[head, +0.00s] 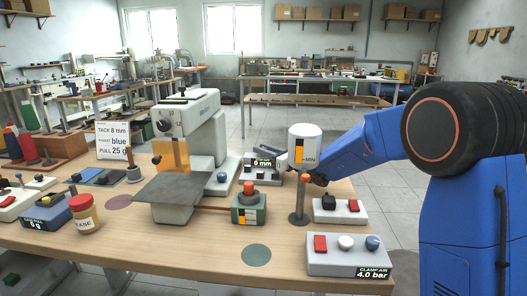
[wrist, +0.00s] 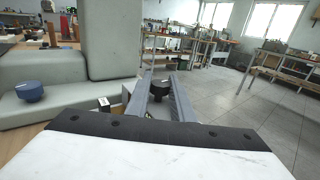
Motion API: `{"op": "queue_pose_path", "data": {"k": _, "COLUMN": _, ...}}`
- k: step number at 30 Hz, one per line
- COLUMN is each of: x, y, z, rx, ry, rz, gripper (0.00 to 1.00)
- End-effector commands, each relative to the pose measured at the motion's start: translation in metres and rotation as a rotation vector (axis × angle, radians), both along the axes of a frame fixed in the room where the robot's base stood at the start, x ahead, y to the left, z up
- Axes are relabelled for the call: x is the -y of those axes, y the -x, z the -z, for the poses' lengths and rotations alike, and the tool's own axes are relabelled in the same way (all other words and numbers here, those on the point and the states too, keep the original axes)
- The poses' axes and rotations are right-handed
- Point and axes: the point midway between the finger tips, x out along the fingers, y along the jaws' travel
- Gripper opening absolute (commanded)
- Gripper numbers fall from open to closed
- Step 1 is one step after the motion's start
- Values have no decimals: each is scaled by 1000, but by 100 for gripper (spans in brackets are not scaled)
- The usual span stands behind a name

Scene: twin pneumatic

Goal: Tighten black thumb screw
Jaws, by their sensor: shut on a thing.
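The black thumb screw (wrist: 160,88) is a dark round knob between the two grey fingers of my gripper (wrist: 160,96) in the wrist view. The fingers are shut on it. Below it, a light grey block shows partly behind the fingers. In the head view my blue arm reaches in from the right. The small device with the "0 mm" display (head: 264,162) stands there beside the grey machine. The fingertips and the screw are too small and covered to make out clearly in that view.
The grey machine (head: 205,125) with its dark plate (head: 173,188) stands left of my gripper. A blue knob (wrist: 30,92) sits on its base. A grey post (head: 298,204), a green box (head: 261,213) and a clamp-air panel (head: 330,263) stand nearer the front.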

Motion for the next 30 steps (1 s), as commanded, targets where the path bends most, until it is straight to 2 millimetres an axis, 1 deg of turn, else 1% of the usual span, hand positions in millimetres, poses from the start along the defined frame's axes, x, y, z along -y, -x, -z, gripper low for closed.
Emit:
{"op": "queue_pose_path", "data": {"k": 17, "x": 1, "y": -1, "z": -1, "rx": 1, "ry": -2, "rz": 28, "gripper": 0}}
{"op": "queue_pose_path", "data": {"k": 18, "x": 0, "y": -1, "z": -1, "rx": 1, "ry": -2, "rz": 28, "gripper": 31}}
{"op": "queue_pose_path", "data": {"k": 19, "x": 0, "y": -1, "z": -1, "rx": 1, "ry": -2, "rz": 27, "gripper": 38}}
{"op": "queue_pose_path", "data": {"k": 20, "x": 0, "y": -1, "z": -1, "rx": 1, "ry": -2, "rz": 27, "gripper": 40}}
{"op": "queue_pose_path", "data": {"k": 30, "x": 2, "y": 1, "z": -1, "rx": 1, "ry": -1, "rz": 27, "gripper": 40}}
